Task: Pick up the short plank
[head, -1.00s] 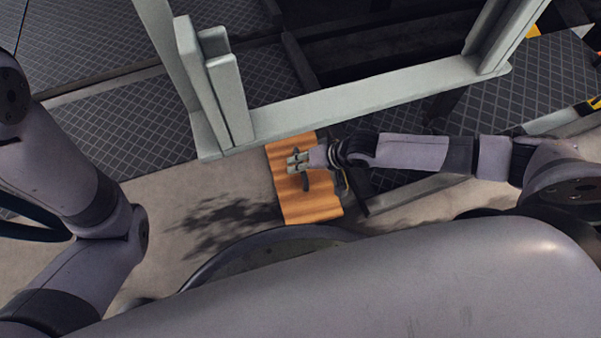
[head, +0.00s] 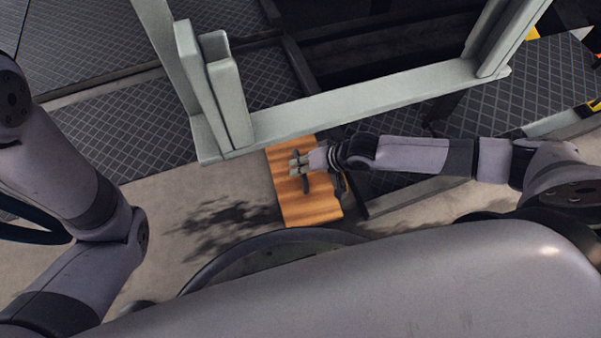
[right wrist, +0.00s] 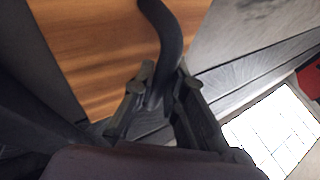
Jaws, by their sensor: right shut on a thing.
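The short plank (head: 302,208) is an orange-brown wooden board on the pale floor, beside the grey-green frame. It also fills the upper left of the right wrist view (right wrist: 85,50). A dark curved bar (right wrist: 165,40), which looks like a handle on the plank, crosses its face. My right gripper (head: 297,166) is over the plank, its fingers shut on this bar; in the right wrist view the fingers (right wrist: 157,95) stand either side of it. The bar's attachment is hidden. My left arm shows at the left, but its gripper is out of view.
A grey-green metal frame (head: 365,101) with upright posts stands directly beyond the plank. Dark patterned floor plates (head: 125,130) lie behind it. The pale floor (head: 165,205) left of the plank is clear apart from a shadow.

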